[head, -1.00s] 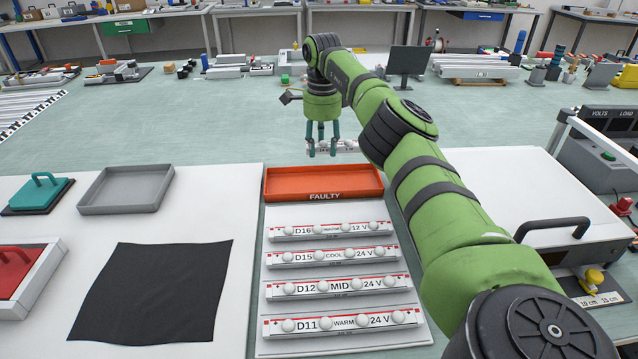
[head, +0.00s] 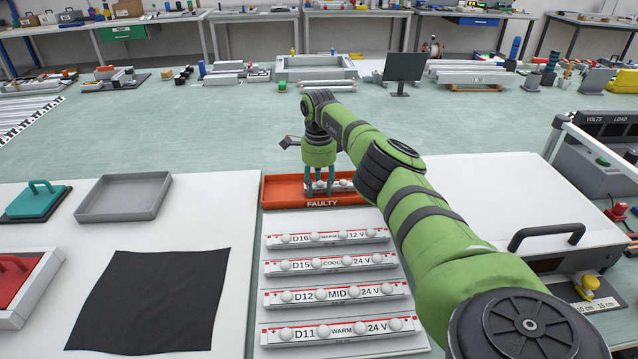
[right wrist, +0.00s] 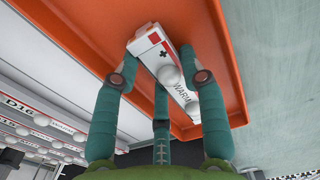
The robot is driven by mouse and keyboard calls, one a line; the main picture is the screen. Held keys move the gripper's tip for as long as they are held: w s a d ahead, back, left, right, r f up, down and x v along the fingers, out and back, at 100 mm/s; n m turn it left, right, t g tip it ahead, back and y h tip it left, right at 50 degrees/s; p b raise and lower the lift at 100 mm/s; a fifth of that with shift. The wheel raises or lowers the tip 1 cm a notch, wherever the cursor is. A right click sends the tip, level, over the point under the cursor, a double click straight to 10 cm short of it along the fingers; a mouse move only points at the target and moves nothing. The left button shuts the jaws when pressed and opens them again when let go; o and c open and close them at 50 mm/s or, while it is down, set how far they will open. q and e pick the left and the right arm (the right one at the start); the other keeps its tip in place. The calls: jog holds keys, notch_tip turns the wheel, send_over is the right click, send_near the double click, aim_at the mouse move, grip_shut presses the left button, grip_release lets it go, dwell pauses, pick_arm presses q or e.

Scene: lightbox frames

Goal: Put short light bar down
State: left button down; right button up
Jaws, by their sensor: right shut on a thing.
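My right gripper (head: 319,190) is shut on a short light bar (head: 340,184) with white bulbs. It holds the bar over or in the orange tray marked FAULTY (head: 283,190). In the right wrist view the gripper fingers (right wrist: 162,95) are around the bar (right wrist: 158,50), which shows a red stripe, a plus sign and the word WARM. The orange tray (right wrist: 95,15) lies beneath it in that view. I cannot tell whether the bar touches the tray floor. My left gripper is not in view.
Several labelled light bars (head: 330,293) lie in rows on a white board in front of the orange tray. A grey empty tray (head: 123,197) and a black cloth (head: 150,300) are to the left. A white box with a black handle (head: 546,233) stands to the right.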

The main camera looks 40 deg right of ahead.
aim_at(318, 186)
jog(key=shift+s+f, duration=0.1)
jog(key=shift+f, duration=0.05)
jog(key=o, duration=1.3)
jog(key=shift+c, duration=0.2)
notch_tip(318, 186, up, 12)
jog(key=shift+r, duration=0.2)
jog(key=shift+a, duration=0.1)
